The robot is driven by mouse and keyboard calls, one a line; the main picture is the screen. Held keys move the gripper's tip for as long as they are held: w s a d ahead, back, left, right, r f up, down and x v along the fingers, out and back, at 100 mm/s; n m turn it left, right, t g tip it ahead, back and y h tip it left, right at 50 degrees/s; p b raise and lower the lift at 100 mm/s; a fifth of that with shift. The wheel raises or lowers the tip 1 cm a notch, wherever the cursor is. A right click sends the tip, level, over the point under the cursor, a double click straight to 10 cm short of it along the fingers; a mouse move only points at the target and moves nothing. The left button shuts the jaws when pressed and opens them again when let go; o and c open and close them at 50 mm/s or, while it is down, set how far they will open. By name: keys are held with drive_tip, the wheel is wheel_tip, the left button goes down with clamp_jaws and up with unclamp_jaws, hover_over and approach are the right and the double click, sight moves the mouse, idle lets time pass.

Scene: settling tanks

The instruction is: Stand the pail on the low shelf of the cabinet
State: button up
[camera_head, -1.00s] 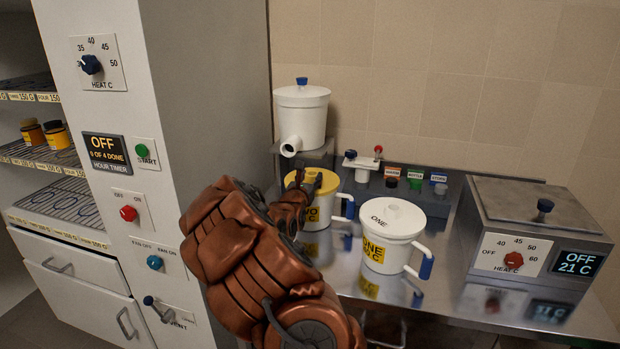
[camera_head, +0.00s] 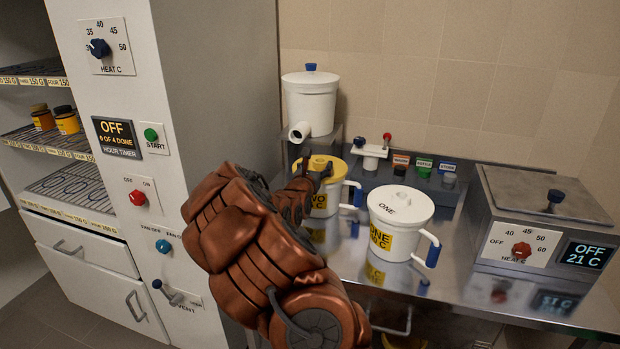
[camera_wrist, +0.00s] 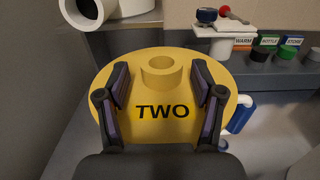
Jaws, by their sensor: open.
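A white pail with a yellow lid marked TWO (camera_head: 320,204) stands on the steel bench. A white pail marked ONE (camera_head: 398,228), with a white lid and blue-gripped handle, stands to its right. My gripper (camera_head: 308,182) is over the yellow lid; in the wrist view my gripper (camera_wrist: 160,82) is open, one finger on each side of the lid's raised round knob (camera_wrist: 160,70). I cannot tell whether the fingers touch the lid. The cabinet (camera_head: 215,130) is at left; its lowest visible wire shelf (camera_head: 70,187) has several empty rings.
A white vessel with a spout (camera_head: 310,105) stands behind pail TWO. A steel heater box (camera_head: 540,220) stands at right. Jars (camera_head: 66,121) sit on the cabinet's middle shelf.

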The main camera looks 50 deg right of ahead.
drive_tip(key=b+v, duration=0.1)
drive_tip(key=v, duration=1)
drive_tip(key=shift+b, duration=0.3)
drive_tip(key=shift+s+r, duration=0.1)
